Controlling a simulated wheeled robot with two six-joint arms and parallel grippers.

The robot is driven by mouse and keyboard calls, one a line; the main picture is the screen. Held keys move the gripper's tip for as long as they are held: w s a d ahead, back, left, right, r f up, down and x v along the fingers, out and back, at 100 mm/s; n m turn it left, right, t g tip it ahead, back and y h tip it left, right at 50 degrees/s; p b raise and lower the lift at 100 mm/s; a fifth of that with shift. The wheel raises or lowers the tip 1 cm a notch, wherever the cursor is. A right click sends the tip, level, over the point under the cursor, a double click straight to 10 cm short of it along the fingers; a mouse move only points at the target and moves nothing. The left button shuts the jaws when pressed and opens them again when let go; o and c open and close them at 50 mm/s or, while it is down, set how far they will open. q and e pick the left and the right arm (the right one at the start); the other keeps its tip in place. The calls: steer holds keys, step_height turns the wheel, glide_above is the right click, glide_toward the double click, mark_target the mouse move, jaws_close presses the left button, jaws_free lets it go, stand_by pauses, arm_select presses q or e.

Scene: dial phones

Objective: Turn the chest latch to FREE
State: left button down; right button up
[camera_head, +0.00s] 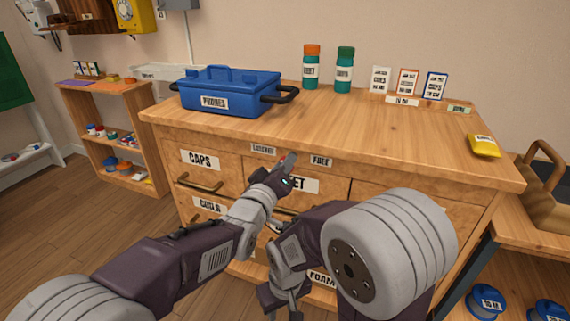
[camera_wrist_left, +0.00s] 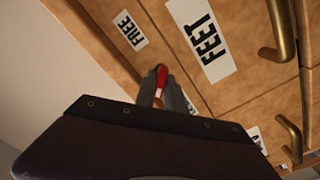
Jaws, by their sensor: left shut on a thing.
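The wooden chest (camera_head: 400,125) has a FREE label (camera_head: 321,161) and a second label (camera_head: 263,149), probably LATCHED, on its upper front rail. My left gripper (camera_head: 289,159) is at this rail between the two labels, shut on the small red latch. In the left wrist view the red latch (camera_wrist_left: 161,77) shows between the fingertips (camera_wrist_left: 160,88). The FREE label (camera_wrist_left: 130,31) is up and left of it there, and the FEET label (camera_wrist_left: 203,38) up and right. The latch's base is hidden. My right gripper (camera_head: 280,296) hangs low before the drawers; its jaw opening is unclear.
A blue PHONES box (camera_head: 230,90), two bottles (camera_head: 311,68), several cards and a yellow packet (camera_head: 483,146) stand on the chest top. Drawers with brass handles (camera_head: 200,184) are below the rail. A small shelf (camera_head: 115,110) stands left.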

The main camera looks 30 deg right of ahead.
arm_select(q)
steer(key=m, duration=0.4)
steer(key=m+p, duration=0.1)
steer(key=m, duration=0.3)
steer(key=shift+s+d+m, duration=0.1)
steer(key=shift+m, duration=0.2)
steer(key=m, duration=0.4)
steer(key=shift+s+d+m+p, duration=0.1)
steer(key=shift+m+p, duration=0.25)
steer(key=shift+m, duration=1.95)
steer(key=c, duration=1.5)
jaws_free()
